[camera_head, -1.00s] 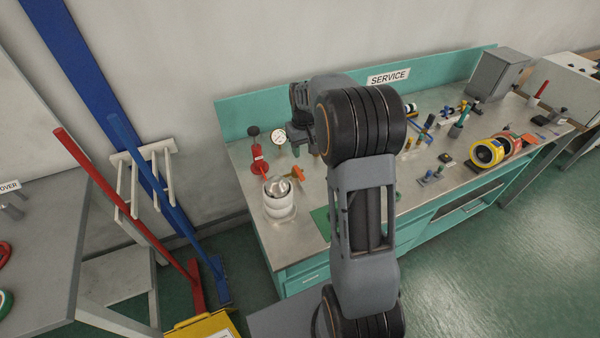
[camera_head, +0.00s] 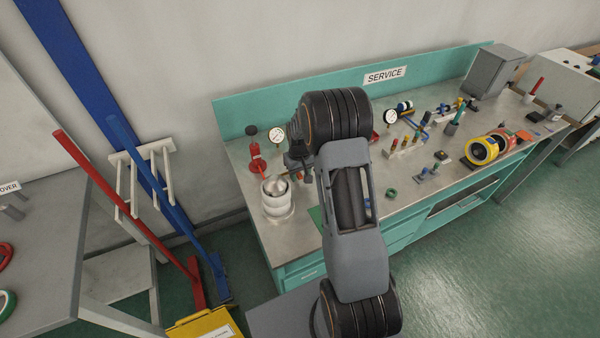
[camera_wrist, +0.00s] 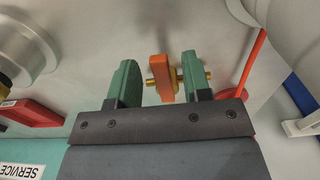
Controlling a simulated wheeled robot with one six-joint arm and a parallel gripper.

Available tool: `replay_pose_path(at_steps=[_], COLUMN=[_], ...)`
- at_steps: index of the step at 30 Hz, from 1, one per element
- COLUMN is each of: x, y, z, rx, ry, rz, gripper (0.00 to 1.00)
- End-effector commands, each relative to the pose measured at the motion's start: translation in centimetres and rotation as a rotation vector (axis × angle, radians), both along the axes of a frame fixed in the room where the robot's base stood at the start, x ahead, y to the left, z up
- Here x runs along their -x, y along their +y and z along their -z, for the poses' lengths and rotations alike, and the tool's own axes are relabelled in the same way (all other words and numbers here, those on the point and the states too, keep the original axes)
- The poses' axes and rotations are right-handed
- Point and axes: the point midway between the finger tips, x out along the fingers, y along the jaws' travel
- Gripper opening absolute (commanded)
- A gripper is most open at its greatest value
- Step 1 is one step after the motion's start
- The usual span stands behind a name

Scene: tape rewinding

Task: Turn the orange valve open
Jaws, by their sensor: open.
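The orange valve (camera_wrist: 160,84) has a flat orange handle on a brass fitting (camera_wrist: 207,76). In the wrist view it lies between the two green fingers of my gripper (camera_wrist: 160,78). My gripper is open, with a gap between the left finger and the handle. The right finger is close to the handle and overlaps the brass fitting; I cannot tell whether they touch. In the head view my arm and gripper hide the valve.
A pressure gauge (camera_head: 277,135) is behind. A red part (camera_wrist: 32,112) shows at left in the wrist view. More fittings stand farther right on the bench (camera_head: 405,188).

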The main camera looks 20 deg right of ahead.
Motion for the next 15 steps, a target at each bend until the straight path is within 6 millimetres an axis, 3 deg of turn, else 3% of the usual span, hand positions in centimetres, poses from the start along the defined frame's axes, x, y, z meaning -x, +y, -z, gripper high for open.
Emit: replay_pose_path(at_steps=[5,15], x=[0.01,0.0], y=[-0.01,-0.01], z=[0.01,-0.02], rx=[0.0,0.0], ry=[0.0,0.0], rz=[0.0,0.0], gripper=[0.44,0.11])
